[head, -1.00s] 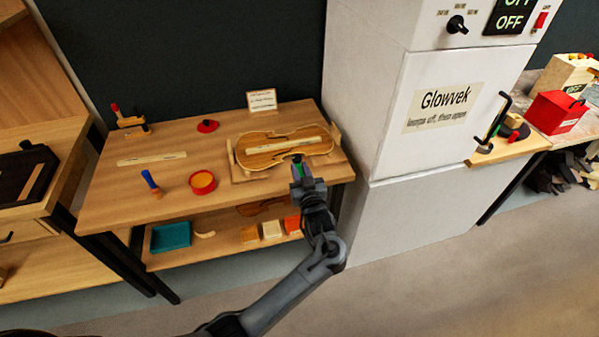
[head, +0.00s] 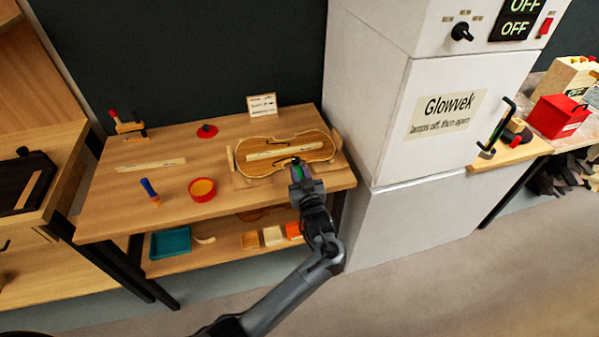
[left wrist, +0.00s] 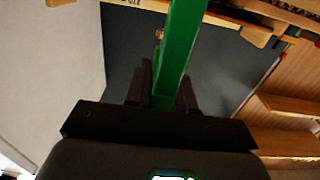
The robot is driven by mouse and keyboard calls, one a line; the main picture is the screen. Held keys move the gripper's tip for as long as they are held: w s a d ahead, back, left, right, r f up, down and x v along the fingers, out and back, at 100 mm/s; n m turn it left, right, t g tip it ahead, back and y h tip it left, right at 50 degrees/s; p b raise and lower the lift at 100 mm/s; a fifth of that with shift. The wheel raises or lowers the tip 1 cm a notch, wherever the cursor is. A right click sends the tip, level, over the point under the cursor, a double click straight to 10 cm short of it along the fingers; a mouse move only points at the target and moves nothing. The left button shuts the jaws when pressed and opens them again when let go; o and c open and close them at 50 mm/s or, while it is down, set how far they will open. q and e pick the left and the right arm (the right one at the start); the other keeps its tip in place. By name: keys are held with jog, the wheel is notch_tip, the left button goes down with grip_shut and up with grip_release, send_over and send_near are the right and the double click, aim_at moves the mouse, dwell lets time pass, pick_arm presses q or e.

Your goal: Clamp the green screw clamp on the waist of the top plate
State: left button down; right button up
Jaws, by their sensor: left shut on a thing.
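My left gripper (head: 298,171) is shut on the green screw clamp (head: 298,172) at the near edge of the violin's top plate (head: 258,164). The clamp is small in the head view, with a dark end reaching the plate's edge near its waist. I cannot tell whether it touches or grips the wood. In the left wrist view the clamp's green bar (left wrist: 182,48) rises between my dark fingers (left wrist: 162,88). The violin-shaped plate lies on a wooden board on the bench, with a pale bar (head: 285,149) along its middle. My right gripper is not in view.
The bench (head: 115,200) also holds a red round pot (head: 202,191), a blue-handled tool (head: 149,190), a pale strip (head: 152,164), a red knobbed object (head: 207,131) and a small sign (head: 262,105). A white cabinet (head: 395,150) stands close on the right. The bench's left-middle has free room.

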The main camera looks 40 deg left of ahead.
aim_at(294, 157)
pick_arm(q)
jog(key=shift+b+x, duration=0.65)
jog(key=shift+x, duration=1.2)
jog(key=shift+b+x, duration=0.35)
jog(key=shift+x, duration=0.65)
jog(key=shift+w+p, duration=0.1)
jog(key=shift+p, duration=0.55)
jog(key=shift+w+a, duration=0.15)
jog(key=shift+a, duration=0.05)
jog(key=shift+w+a+b, duration=0.15)
jog(key=shift+a+b, duration=0.1)
jog(key=shift+b, duration=0.1)
jog(key=shift+w+a, duration=0.15)
jog(key=shift+b+x, duration=0.7)
jog(key=shift+x, duration=0.45)
jog(key=shift+r, duration=0.1)
